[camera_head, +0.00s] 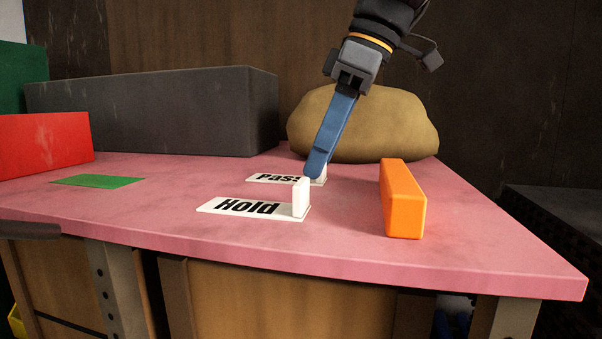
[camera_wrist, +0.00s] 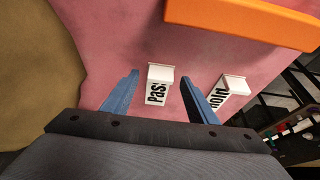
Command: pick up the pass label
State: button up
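The pass label (camera_head: 262,178) is a flat white plate with black "Pass" lettering and an upright white tab at its right end. In the head view it lies on the pink table, partly hidden behind the hold label (camera_head: 235,208) and my gripper. My gripper (camera_head: 316,174) points down at the tab end of the pass label. In the wrist view my gripper (camera_wrist: 159,76) is open, and the pass label (camera_wrist: 156,92) shows between its two blue fingers. I see no finger touching the tab. The hold label (camera_wrist: 224,98) lies outside the right finger.
An orange block (camera_head: 403,198) stands right of the labels. A tan rounded lump (camera_head: 362,122) and a long dark grey box (camera_head: 150,110) stand behind. A red box (camera_head: 45,140) and green patch (camera_head: 97,181) are at left. The pink table (camera_head: 480,240) is clear at front right.

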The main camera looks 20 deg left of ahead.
jog(key=c, duration=1.2)
jog(key=shift+r, duration=0.15)
